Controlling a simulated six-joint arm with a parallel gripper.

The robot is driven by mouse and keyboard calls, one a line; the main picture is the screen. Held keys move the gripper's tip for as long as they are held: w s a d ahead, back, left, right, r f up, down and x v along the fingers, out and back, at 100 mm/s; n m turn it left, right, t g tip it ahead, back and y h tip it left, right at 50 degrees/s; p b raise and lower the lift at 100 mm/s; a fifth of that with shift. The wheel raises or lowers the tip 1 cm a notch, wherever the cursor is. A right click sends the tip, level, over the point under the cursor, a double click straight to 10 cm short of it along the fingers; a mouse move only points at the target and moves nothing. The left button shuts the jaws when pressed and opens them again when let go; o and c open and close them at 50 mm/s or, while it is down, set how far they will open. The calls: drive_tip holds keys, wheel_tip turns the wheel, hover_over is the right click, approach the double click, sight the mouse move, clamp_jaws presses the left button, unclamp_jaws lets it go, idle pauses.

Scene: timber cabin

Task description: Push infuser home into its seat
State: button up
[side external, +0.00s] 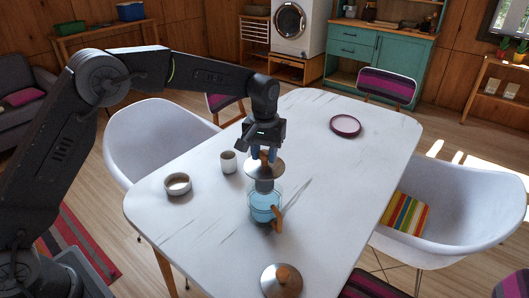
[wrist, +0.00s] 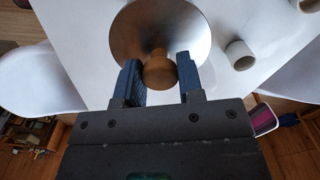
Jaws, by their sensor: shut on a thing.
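The infuser (side external: 264,168) has a wide metal disc on top, a wooden knob and a grey cylinder below. My gripper (side external: 264,153) is above it, with blue fingers shut on the knob. In the wrist view, the infuser's disc (wrist: 150,25) lies beyond the knob, and my gripper (wrist: 159,66) has a finger on each side of the knob. The glass teapot (side external: 262,207) is light blue with a wooden handle and stands under the infuser. The disc is above the teapot's rim, with part of the cylinder showing between. How deep the cylinder reaches is unclear. The wrist view hides the teapot.
A white cup (side external: 228,162) and a small bowl (side external: 178,184) stand left of the teapot. A metal lid with a wooden knob (side external: 282,281) lies at the table's near edge. A dark red plate (side external: 345,126) lies farther back. The table (side external: 350,180) is clear on the right.

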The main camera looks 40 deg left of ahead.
sight(264, 165)
drive_tip(key=shift+f, duration=4.25)
drive_tip(key=o, duration=1.2)
